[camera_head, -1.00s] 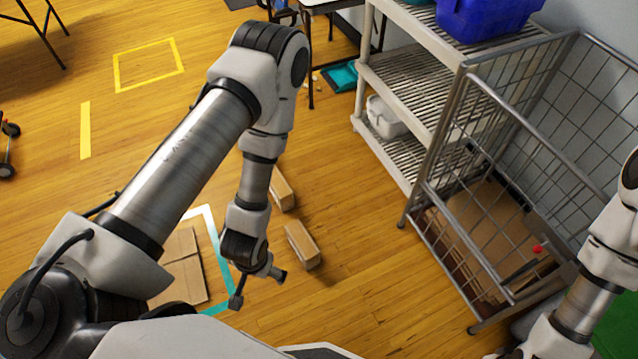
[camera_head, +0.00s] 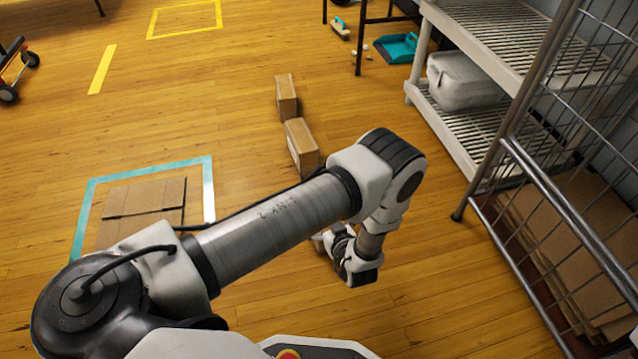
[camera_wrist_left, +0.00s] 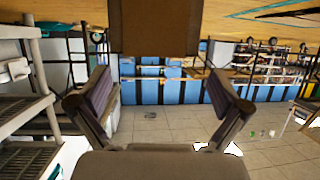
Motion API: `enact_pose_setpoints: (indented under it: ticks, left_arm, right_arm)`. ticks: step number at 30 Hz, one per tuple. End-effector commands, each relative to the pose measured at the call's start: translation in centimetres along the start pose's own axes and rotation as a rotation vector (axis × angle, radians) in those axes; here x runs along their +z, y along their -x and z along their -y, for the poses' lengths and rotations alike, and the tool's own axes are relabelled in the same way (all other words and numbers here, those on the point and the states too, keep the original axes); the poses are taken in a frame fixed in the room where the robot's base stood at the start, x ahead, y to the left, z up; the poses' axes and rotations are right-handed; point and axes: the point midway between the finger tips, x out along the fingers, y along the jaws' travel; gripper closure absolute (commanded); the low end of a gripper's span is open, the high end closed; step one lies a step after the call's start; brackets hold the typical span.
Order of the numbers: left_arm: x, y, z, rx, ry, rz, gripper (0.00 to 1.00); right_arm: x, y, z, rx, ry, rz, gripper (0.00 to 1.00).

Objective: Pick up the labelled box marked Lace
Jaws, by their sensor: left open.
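Two small brown cardboard boxes stand on the wooden floor, a farther one (camera_head: 286,96) and a nearer one (camera_head: 301,143). The nearer one shows a pale patch on its left side. I cannot read any label, so I cannot tell which is marked Lace. My left gripper (camera_head: 322,240) is low, on the near side of the nearer box and apart from it. In the left wrist view, which looks upside down, the left gripper (camera_wrist_left: 158,75) is open and empty. A brown box face (camera_wrist_left: 155,30) shows at the top, beyond the fingers. My right gripper is out of view.
A flat cardboard piece (camera_head: 145,196) lies inside a teal and white taped square. A grey shelf rack (camera_head: 445,130) with a white bin (camera_head: 464,82) and a wire cage cart (camera_head: 520,235) stand on the right. A teal dustpan (camera_head: 397,47) lies farther back. Floor left of the boxes is clear.

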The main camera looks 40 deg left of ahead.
Motion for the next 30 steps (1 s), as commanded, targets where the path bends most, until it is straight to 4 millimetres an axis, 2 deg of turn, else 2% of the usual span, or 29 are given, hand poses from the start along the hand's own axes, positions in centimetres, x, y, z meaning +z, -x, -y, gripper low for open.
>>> enact_pose_setpoints:
  ticks: [1, 5, 10, 12, 15, 20, 21, 23, 24, 28, 30]
  left_arm:
    - [0.2, -0.9, 0.0, -0.003, 0.003, -0.001, 0.00]
    - [0.2, -2.3, -0.1, -0.001, 0.001, 0.000, 0.00]
    - [0.7, -5.1, -0.6, -0.002, 0.002, 0.001, 0.00]
    - [0.4, -6.3, -0.6, -0.002, 0.002, 0.001, 0.00]
    - [0.0, -6.9, -0.6, 0.000, -0.001, 0.001, 0.00]
    - [-0.2, -6.8, -0.6, 0.001, -0.002, 0.002, 0.00]
    - [-0.2, -6.8, -0.6, 0.001, -0.002, 0.002, 0.14]
    - [-0.2, -6.8, -0.6, 0.001, -0.002, 0.002, 0.35]
    - [-0.2, -6.8, -0.6, 0.001, -0.002, 0.002, 0.50]
    - [-0.1, -6.8, -0.6, 0.001, -0.002, 0.003, 0.96]
    - [-0.2, -6.7, -0.6, 0.001, -0.002, 0.002, 0.97]
  right_arm:
    - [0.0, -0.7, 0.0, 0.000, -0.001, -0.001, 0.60]
    - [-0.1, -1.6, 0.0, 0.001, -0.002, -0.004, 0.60]
    - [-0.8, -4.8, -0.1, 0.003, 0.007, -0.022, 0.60]
    - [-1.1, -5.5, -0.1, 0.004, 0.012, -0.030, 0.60]
    - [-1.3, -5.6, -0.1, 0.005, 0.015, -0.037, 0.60]
    - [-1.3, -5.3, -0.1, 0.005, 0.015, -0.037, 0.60]
    - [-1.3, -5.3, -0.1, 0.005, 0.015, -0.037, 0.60]
    - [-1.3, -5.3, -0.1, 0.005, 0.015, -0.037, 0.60]
    - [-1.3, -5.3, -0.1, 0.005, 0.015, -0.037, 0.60]
    - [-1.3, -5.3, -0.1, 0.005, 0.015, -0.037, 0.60]
    - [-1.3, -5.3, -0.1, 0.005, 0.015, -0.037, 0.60]
